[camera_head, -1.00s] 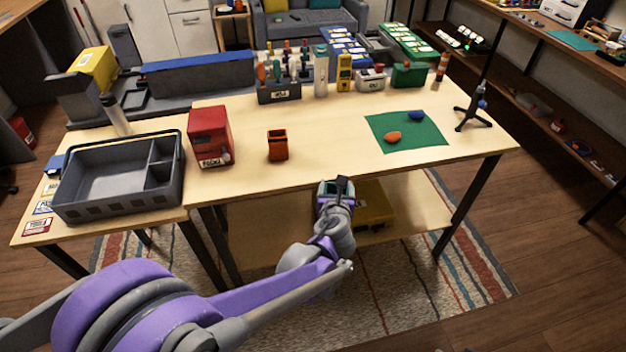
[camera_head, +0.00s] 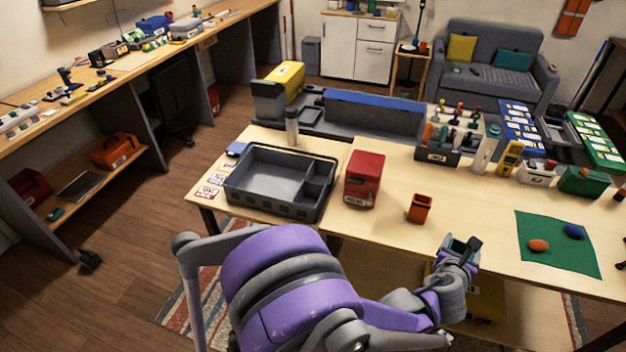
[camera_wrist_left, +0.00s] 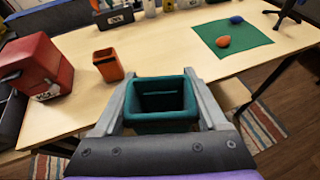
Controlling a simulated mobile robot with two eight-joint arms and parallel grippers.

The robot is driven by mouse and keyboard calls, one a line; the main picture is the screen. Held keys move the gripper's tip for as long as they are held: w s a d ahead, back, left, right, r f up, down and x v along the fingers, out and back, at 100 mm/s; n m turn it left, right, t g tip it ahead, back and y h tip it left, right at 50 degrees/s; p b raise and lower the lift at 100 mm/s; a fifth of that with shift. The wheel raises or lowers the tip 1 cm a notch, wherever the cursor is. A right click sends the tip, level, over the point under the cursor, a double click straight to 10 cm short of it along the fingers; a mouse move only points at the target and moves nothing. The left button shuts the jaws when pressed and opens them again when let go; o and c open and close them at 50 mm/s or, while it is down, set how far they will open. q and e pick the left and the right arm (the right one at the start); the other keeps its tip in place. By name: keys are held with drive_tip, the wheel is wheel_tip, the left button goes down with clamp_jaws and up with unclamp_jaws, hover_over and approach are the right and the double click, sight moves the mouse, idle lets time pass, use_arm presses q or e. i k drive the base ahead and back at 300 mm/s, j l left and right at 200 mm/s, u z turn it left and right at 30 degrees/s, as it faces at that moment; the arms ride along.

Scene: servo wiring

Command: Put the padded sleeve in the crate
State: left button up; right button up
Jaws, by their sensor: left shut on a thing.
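The padded sleeve looks to be the teal, open-topped square sleeve (camera_wrist_left: 160,122) in the left wrist view. My left gripper (camera_head: 460,250) is shut on it, with a finger on each side (camera_wrist_left: 162,100). In the head view the sleeve (camera_head: 455,243) is small and partly hidden by the gripper, near the front edge of the table. The crate (camera_head: 270,207) is a grey open bin with a large compartment and smaller ones at its right, on the left table. The gripper is well to the right of the crate. My right gripper is not in view.
A red box (camera_head: 363,180) and a small orange open box (camera_head: 420,208) stand between crate and gripper. A green mat (camera_head: 555,255) with an orange and a blue lump lies at the right. A bottle (camera_head: 292,125) stands behind the crate.

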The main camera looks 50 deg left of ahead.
sight(272, 186)
drive_tip(key=j+u, duration=0.25)
drive_tip(key=j, duration=0.55)
drive_tip(key=j+u, duration=0.2)
drive_tip(key=j, duration=0.6)
drive_tip(key=j+u, duration=0.25)
drive_tip(key=j, duration=0.5)
drive_tip(key=i+l, duration=0.4)
drive_tip(key=i, duration=0.1)
